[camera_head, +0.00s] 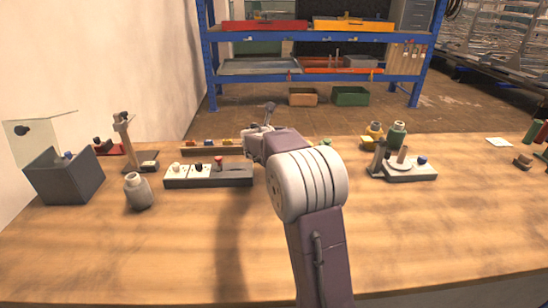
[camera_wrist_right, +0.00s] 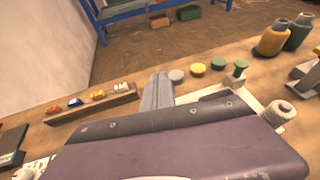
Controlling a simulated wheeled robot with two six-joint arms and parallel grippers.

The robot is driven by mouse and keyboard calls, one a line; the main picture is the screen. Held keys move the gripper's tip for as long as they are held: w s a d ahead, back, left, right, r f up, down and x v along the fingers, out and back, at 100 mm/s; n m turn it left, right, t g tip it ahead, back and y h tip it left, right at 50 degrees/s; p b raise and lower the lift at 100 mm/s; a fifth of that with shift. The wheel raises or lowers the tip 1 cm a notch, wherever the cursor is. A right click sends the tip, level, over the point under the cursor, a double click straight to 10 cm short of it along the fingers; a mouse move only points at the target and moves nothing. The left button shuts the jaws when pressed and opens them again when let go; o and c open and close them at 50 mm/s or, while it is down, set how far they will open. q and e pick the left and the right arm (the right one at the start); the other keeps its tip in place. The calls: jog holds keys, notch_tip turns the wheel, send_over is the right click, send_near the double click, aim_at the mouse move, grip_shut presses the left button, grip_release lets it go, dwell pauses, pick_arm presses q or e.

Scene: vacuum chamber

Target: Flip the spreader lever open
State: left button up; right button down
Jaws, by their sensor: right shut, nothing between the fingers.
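My right arm reaches up the middle of the head view, and its gripper (camera_head: 259,129) is over the back of the wooden table. In the right wrist view the grey fingers (camera_wrist_right: 158,92) are together, with nothing visible between them. My arm hides part of the table. A pale board (camera_wrist_right: 263,105) with a green knob (camera_wrist_right: 240,68) and a thread spool (camera_wrist_right: 281,112) lies right of the fingers. My left gripper is out of view.
A grey block with white sockets (camera_head: 208,175) and a wooden rack (camera_head: 209,146) stand left of the gripper. A grey bin (camera_head: 64,180), a jar (camera_head: 139,192) and a wooden stand (camera_head: 124,130) are further left. A fixture (camera_head: 403,168) stands right. The table front is clear.

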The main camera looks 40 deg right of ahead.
jog(key=v, duration=0.9)
